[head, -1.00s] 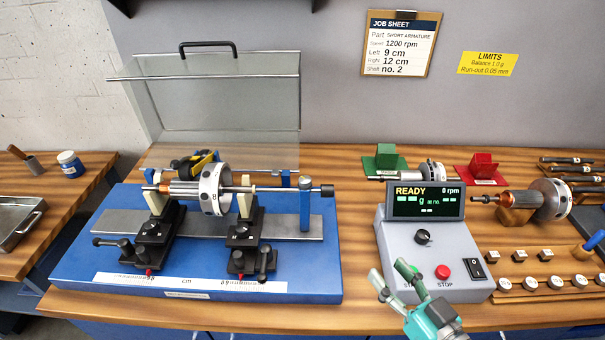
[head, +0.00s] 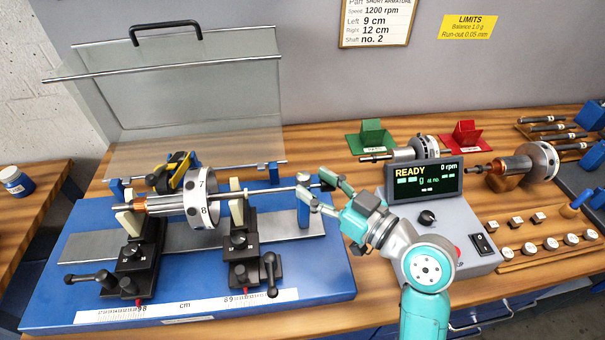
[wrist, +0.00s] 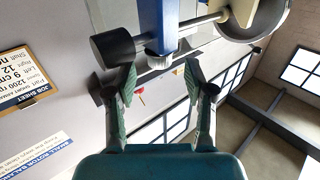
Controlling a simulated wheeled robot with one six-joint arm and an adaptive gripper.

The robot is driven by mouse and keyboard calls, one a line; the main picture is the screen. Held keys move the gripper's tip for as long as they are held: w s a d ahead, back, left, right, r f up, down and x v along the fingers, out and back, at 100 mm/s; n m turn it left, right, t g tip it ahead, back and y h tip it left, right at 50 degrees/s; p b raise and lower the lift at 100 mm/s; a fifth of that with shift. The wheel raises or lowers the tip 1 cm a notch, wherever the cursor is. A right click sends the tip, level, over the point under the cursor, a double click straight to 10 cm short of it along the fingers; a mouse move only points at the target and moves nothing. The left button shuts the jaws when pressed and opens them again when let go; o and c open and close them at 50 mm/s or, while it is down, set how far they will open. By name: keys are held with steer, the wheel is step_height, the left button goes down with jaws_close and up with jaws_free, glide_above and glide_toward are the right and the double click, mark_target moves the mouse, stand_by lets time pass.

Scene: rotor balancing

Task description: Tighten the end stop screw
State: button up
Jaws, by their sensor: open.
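The end stop is a blue post (head: 303,210) at the right end of the balancing stand, with a rod running to it from the rotor (head: 205,200). A grey ribbed screw knob (wrist: 158,66) caps the post in the wrist view. A black cylinder (wrist: 112,46) sits beside the post on the rod's end; the head view hardly shows it behind my fingers. My gripper (head: 320,189) is open and empty, just right of the post. In the wrist view its fingertips (wrist: 160,82) lie either side of the knob's line, seemingly short of it. Contact cannot be told.
The control box (head: 455,225) with its READY display stands close to my arm's right. The clear cover (head: 200,90) stands raised behind the stand. Green (head: 372,135) and red (head: 466,135) holders and a spare rotor (head: 530,168) are at the back right.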

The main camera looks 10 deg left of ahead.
mark_target(309, 180)
steer(key=shift+x, duration=1.9)
steer(key=shift+c, duration=0.3)
jaws_close()
